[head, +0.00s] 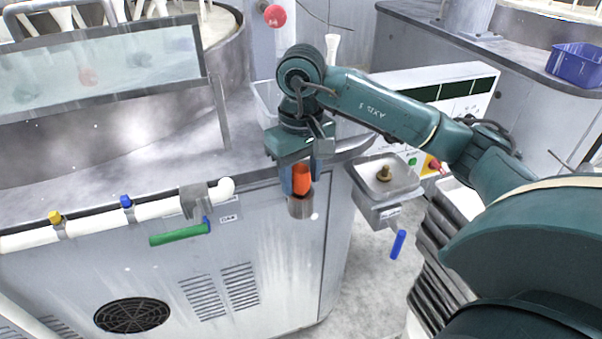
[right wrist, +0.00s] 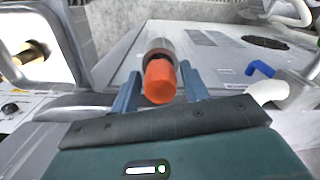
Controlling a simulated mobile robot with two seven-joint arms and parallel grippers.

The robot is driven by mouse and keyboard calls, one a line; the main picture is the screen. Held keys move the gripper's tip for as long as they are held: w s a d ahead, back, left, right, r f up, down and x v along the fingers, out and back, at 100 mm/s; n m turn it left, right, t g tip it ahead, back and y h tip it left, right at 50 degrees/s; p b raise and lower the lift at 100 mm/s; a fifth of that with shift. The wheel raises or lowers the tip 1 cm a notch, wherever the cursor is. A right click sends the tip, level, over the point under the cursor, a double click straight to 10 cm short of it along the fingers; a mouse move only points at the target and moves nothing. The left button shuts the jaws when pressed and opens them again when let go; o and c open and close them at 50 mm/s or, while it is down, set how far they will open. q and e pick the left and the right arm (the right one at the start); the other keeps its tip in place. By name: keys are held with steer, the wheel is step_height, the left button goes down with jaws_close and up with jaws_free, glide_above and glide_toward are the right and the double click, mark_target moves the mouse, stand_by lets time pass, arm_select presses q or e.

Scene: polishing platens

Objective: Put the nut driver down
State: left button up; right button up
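The nut driver (head: 301,179) shows as an orange handle pointing up, with its lower end inside a grey metal cup (head: 300,208) on the front of the cabinet. In the right wrist view the orange handle (right wrist: 159,82) stands in the grey cup (right wrist: 158,47). My right gripper (head: 301,174) is around the handle, one blue finger on each side. In the right wrist view narrow gaps show between the fingers (right wrist: 160,80) and the handle, so it looks open. The driver's shank and tip are hidden. My left gripper is not in view.
A white pipe (head: 160,208) with a green-handled valve (head: 180,234) runs along the cabinet front, left of the cup. A small metal basin (head: 385,196) with a brass fitting stands to the right. A clear panel (head: 110,70) rises at the back left. A blue crate (head: 577,64) sits far right.

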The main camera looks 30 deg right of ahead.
steer(key=shift+o, duration=0.6)
steer(key=shift+r+p, duration=0.25)
steer(key=shift+p, duration=0.1)
step_height(320, 180, up, 11)
steer(key=shift+f+p, duration=0.2)
steer(key=shift+p, duration=0.6)
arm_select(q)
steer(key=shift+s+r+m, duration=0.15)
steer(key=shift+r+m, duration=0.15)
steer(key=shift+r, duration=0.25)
arm_select(e)
steer(key=shift+r, duration=0.65)
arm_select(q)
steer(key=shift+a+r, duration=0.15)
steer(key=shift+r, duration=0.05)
arm_select(e)
steer(key=shift+f, duration=0.1)
